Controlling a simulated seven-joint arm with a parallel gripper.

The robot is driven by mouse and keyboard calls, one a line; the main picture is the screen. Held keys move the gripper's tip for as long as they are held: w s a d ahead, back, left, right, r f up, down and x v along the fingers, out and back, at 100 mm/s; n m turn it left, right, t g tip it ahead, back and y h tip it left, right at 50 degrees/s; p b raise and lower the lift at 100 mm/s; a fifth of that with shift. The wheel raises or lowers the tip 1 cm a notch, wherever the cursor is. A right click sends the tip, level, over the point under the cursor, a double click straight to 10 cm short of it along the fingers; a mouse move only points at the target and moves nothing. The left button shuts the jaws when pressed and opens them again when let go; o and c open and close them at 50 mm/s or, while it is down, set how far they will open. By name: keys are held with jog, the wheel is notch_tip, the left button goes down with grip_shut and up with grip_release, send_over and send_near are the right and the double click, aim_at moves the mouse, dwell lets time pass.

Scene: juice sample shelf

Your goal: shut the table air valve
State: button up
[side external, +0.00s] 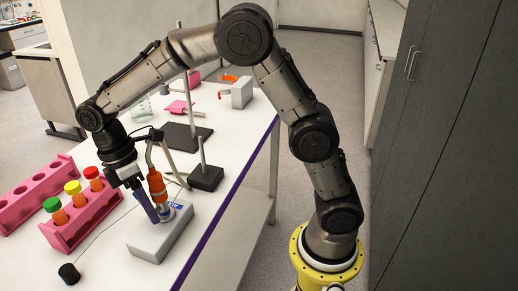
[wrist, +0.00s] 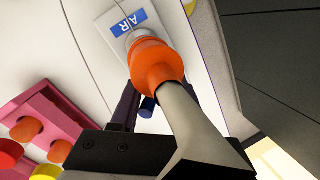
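The air valve is a pale grey box (side external: 160,238) at the table's front edge in the side external view. Its blue AIR label (wrist: 128,22) shows in the wrist view. An orange connector (side external: 156,184) with a grey hose stands on it; it also shows in the wrist view (wrist: 152,62). A blue lever (side external: 147,208) slants up and left from the valve; its end (wrist: 147,104) shows beside the connector in the wrist view. My gripper (side external: 137,187) is right at the lever's upper end. Its fingers look apart; the hose partly hides them, and contact with the lever is unclear.
A pink rack (side external: 72,235) with capped tubes stands left of my gripper, and a black cap (side external: 69,273) lies in front. Black stand bases (side external: 206,178) are behind the valve. Another grey box (side external: 242,92) with a red part sits at the back.

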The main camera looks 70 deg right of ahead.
jog(key=t, duration=0.2)
jog(key=shift+s+r+t, duration=0.15)
jog(key=shift+s+t, duration=0.2)
jog(key=shift+t, duration=0.05)
jog(key=s+d+r, duration=0.2)
jog(key=d+r, duration=0.1)
jog(key=r, duration=1.4)
jog(key=s+d+r+m+t, duration=0.1)
jog(key=s+d+m+t, duration=0.25)
jog(key=s+d, duration=0.45)
jog(key=s+f+m+t, duration=0.1)
jog(key=s+f+m, duration=0.4)
jog(key=s, duration=0.5)
jog(key=shift+d+f, duration=0.25)
jog(key=shift+f, duration=0.6)
jog(key=shift+s+t, duration=0.1)
jog(key=shift+t, duration=0.15)
